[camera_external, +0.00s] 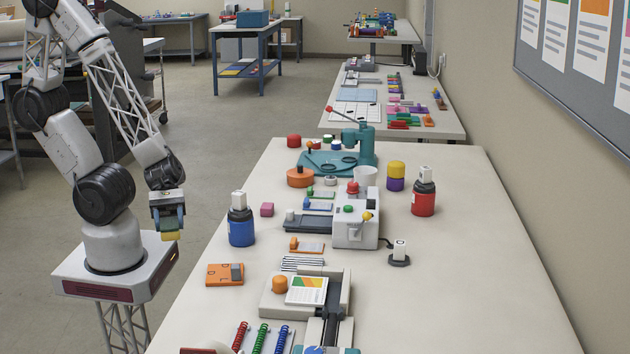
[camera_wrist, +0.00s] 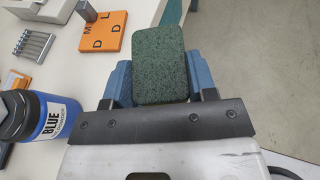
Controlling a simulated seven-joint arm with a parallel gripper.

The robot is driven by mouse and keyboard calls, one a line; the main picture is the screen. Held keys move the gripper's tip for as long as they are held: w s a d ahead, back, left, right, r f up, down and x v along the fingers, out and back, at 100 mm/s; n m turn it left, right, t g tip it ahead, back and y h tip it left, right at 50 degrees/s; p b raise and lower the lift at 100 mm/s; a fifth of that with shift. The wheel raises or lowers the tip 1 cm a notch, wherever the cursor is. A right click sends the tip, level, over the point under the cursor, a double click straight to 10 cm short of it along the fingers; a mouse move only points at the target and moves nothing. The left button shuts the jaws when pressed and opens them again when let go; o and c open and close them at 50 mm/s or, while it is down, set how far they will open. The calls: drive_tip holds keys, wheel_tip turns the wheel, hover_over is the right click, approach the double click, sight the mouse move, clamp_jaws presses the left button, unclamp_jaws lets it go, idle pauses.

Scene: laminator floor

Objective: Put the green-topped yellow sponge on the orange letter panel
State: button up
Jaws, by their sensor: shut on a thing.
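My gripper (camera_external: 167,212) is shut on the sponge (camera_external: 170,236), holding it in the air off the table's left edge. In the wrist view, the sponge's dark green top (camera_wrist: 160,64) faces the camera between the blue fingers; its yellow part shows below the fingers in the external view. The orange letter panel (camera_external: 219,275) lies flat on the table, to the right of and lower in the picture than my gripper. It also shows in the wrist view (camera_wrist: 103,36), up and left of the sponge, with black letters and a grey block (camera_external: 237,270) at one end.
A blue bottle (camera_external: 241,228) stands near the table's left edge, between my gripper and the machines, and shows close at left in the wrist view. A corner-rounding machine (camera_external: 275,302) with a printed card sits right of the panel.

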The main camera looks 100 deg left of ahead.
hover_over(212, 268)
drive_tip(key=shift+f, duration=0.7)
idle(0.4)
drive_tip(key=shift+f, duration=0.1)
drive_tip(key=shift+f, duration=1.65)
drive_tip(key=shift+f, duration=0.2)
drive_tip(key=o, duration=0.9)
drive_tip(key=shift+r, duration=0.1)
